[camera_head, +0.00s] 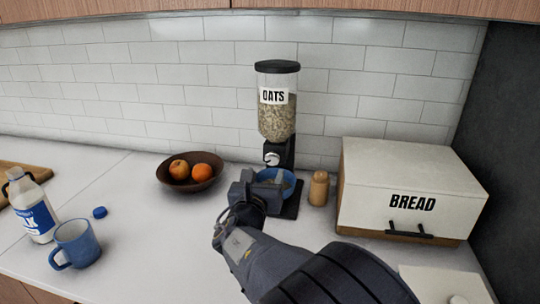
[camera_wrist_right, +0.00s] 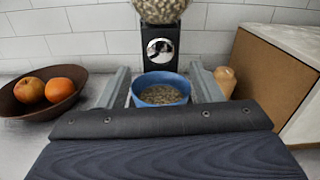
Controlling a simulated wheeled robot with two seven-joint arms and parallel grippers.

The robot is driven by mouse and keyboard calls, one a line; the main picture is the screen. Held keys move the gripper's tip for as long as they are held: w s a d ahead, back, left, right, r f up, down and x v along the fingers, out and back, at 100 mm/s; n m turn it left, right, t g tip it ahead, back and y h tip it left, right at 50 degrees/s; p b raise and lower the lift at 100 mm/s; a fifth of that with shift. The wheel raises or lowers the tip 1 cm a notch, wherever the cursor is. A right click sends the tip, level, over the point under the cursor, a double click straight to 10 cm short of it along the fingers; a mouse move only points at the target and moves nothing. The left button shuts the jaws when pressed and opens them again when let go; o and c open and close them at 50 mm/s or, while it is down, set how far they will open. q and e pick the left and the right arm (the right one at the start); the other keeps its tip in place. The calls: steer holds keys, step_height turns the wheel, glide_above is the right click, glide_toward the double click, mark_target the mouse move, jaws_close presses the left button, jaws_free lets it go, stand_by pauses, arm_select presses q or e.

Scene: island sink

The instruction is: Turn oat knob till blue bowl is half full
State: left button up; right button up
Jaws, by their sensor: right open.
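The oat dispenser (camera_head: 277,122) has a clear hopper of oats, labelled OATS, on a black stand against the tiled wall. Its silver knob (camera_head: 271,158) faces me and also shows in the right wrist view (camera_wrist_right: 160,47). The blue bowl (camera_head: 289,184) stands upright under the knob, partly hidden by my gripper in the head view. Oats (camera_wrist_right: 160,95) lie in the bowl below its rim; their exact depth is hard to tell. My right gripper (camera_head: 258,186) is open and in front of the dispenser, below knob height, its fingers apart on both sides of the bowl in the wrist view.
A brown bowl of fruit (camera_head: 190,176) stands left of the dispenser. A wooden shaker (camera_head: 319,188) and a bread box (camera_head: 405,190) stand to the right. A blue mug (camera_head: 75,243), a milk bottle (camera_head: 32,207) and a blue cap (camera_head: 99,212) are at the left. The front-left middle counter is clear.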

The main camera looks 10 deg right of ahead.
mark_target(273, 160)
steer(key=x, duration=0.7)
steer(key=shift+f, duration=0.1)
steer(key=shift+s, duration=0.1)
steer(key=c, duration=1)
steer(key=shift+f+m+b, duration=0.15)
steer(key=shift+m+b, duration=0.35)
steer(key=m+b, duration=0.8)
steer(key=b, duration=0.4)
steer(key=shift+d+f+m, duration=0.1)
steer(key=shift+f+m, duration=0.05)
steer(key=shift+m, duration=0.25)
steer(key=shift+m+b, duration=1.1)
steer(key=shift+b, duration=0.25)
